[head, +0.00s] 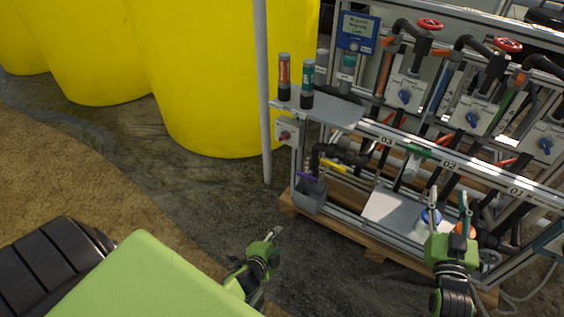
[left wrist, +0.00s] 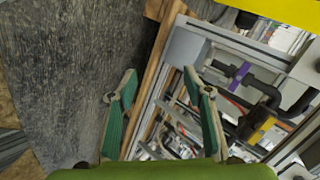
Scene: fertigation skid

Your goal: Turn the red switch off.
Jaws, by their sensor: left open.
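The red switch (head: 284,136) sits on a small light-grey box at the left end of the skid, below the shelf. I cannot make out its setting, and I do not clearly see it in the left wrist view. My left gripper (head: 275,234) is low in front of the skid, below and apart from the switch. In the left wrist view its two green fingers (left wrist: 160,82) are spread with nothing between them. My right gripper (head: 450,206) is in front of the skid's lower right part, far from the switch, with its fingers apart.
A grey post (head: 263,100) stands just left of the switch box. A grey bin (head: 309,195) and a purple handle (left wrist: 238,76) are below. Yellow tanks (head: 205,75) stand behind. The floor left of the skid is clear.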

